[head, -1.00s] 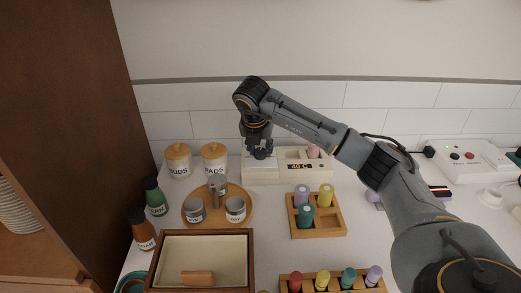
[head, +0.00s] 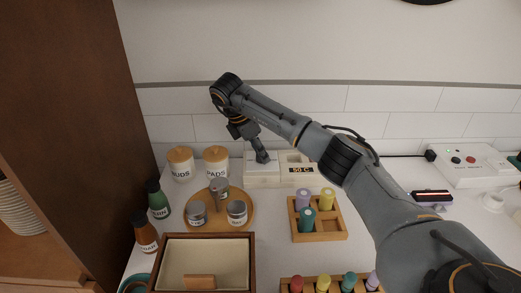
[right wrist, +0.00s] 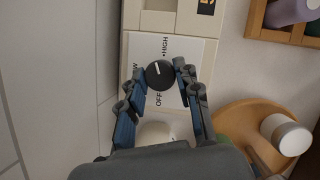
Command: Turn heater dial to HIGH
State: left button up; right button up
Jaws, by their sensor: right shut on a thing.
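The heater (head: 262,181) is a white box at the back of the counter, with a lit display (head: 301,170). In the right wrist view its panel (right wrist: 187,85) carries the labels HIGH, OFF and a partly hidden one ending in W. The dial (right wrist: 160,74) is a round black knob with a white pointer line that seems to point to the upper left in that view, between the partly hidden label and HIGH. My right gripper (head: 262,158) is tilted over the panel; its fingers (right wrist: 163,77) are shut on the dial from both sides. My left gripper is out of view.
A wooden tray (head: 246,212) with small tins stands in front of the heater, beside lidded jars (head: 180,163). A wooden rack (head: 335,234) holds coloured bottles to the right. A white box with buttons (head: 470,163) stands at the back right.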

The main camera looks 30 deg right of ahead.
jog(key=shift+w+m+g+y+p, duration=0.1)
jog(key=shift+m+g+y+p, duration=0.45)
jog(key=shift+m, duration=1.55)
jog(key=shift+g, duration=0.25)
jog(key=o, duration=1.2)
jog(key=shift+c, duration=0.2)
jog(key=shift+h, duration=0.25)
jog(key=v, duration=1.2)
jog(key=shift+d, duration=0.15)
